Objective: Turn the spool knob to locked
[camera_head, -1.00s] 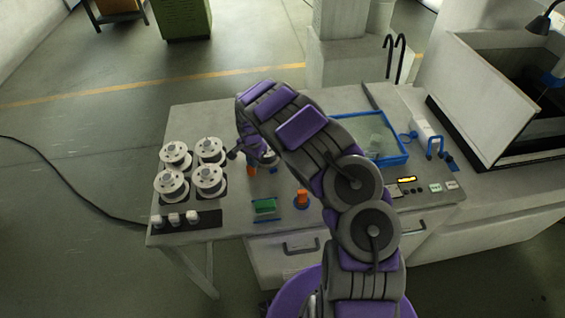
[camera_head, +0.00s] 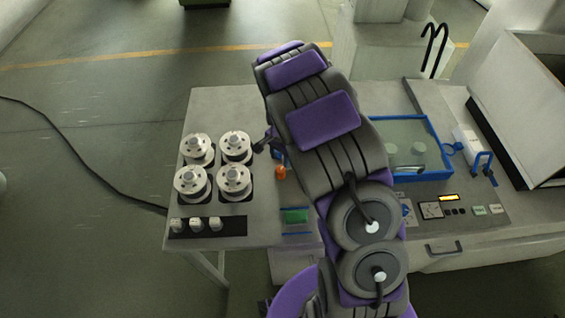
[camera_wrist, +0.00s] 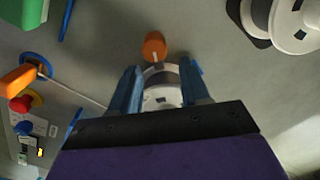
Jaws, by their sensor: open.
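In the wrist view, my gripper (camera_wrist: 160,72) is open, its two blue fingers on either side of a round white and grey part (camera_wrist: 161,88) with dark marks. This round part looks like the spool knob, but its pointer and lock marks are not readable. I cannot tell whether the fingers touch it. In the head view my arm hides the round part and most of my gripper.
Several white spools (camera_head: 235,180) stand on the table's left, close to my arm. Small white pieces (camera_head: 196,225) sit on a dark strip in front. A green block (camera_head: 296,215) lies nearby. A blue-rimmed tray (camera_head: 440,150) and control panel (camera_head: 450,208) are at right.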

